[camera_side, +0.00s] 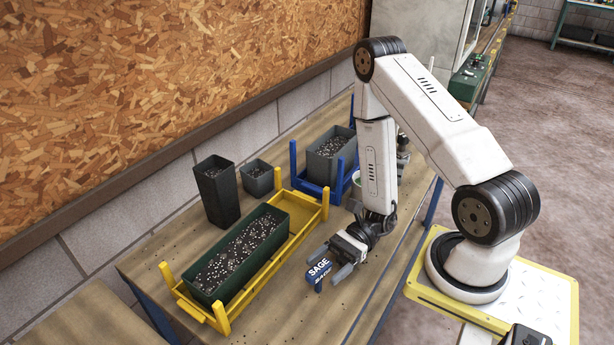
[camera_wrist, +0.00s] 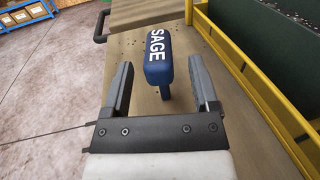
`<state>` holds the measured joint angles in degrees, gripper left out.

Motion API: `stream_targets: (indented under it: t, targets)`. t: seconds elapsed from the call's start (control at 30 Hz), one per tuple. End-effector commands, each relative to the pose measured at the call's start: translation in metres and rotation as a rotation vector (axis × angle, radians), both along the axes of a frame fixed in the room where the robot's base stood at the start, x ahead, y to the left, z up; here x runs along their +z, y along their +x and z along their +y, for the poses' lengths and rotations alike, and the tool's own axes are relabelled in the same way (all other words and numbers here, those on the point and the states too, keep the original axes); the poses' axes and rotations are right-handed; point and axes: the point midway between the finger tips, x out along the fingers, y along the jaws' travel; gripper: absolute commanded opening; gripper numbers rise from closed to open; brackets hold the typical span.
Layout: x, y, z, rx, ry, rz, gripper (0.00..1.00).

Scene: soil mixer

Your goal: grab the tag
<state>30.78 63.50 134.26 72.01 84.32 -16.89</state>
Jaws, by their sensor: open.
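The tag is a small blue block with white "SAGE" lettering (camera_side: 320,272). It stands on the wooden bench near the front edge in the side view. In the wrist view the tag (camera_wrist: 158,57) lies ahead, between the lines of the two fingers, on a thin dark stem. My gripper (camera_side: 333,266) is low over the bench right at the tag, its fingers on either side. In the wrist view my gripper (camera_wrist: 160,82) is open, with clear gaps between each finger and the tag. The tag's lower part is partly hidden.
A yellow rack (camera_side: 308,208) holding a long green planter of soil (camera_side: 206,291) stands left of the tag, close by the right finger in the wrist view. Black pots (camera_side: 217,192) and a blue rack (camera_side: 294,165) with a grey planter stand behind. Bare bench (camera_side: 276,318) lies in front.

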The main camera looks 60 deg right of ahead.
Motion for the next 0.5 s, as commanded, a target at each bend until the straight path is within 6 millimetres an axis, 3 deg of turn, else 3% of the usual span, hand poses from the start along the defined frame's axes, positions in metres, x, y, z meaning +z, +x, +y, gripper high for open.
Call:
stream_targets:
  t: [0.23,0.5]
  targets:
    - [0.000,0.004,0.019,0.002,0.001,0.001,0.76]
    - [0.000,0.005,0.024,-0.001,0.000,0.001,0.76]
